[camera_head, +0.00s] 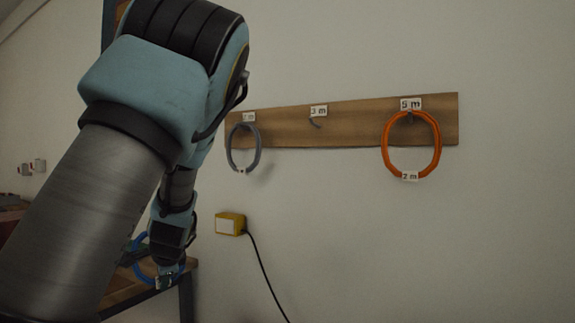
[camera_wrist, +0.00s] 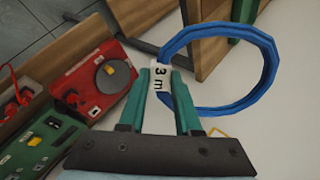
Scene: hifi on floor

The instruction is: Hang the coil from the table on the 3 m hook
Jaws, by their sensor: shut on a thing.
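The blue coil (camera_wrist: 277,60) has a white tag reading 3 m. My gripper (camera_wrist: 160,80) is shut on it at the tag, and the ring extends to the right in the wrist view. In the head view the blue coil (camera_head: 140,266) and my gripper (camera_head: 166,280) are low at left by the wooden table (camera_head: 122,293), partly hidden by my arm. The 3 m hook (camera_head: 314,123) is empty, under its label (camera_head: 318,111) in the middle of the wooden wall board (camera_head: 280,128).
A grey coil (camera_head: 231,150) hangs on the left hook. An orange coil (camera_head: 439,140), tagged 2 m, hangs on the 5 m hook. A yellow box (camera_head: 230,223) with a black cable is below the board. Red (camera_wrist: 92,90) and green (camera_wrist: 45,140) cases are in the wrist view.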

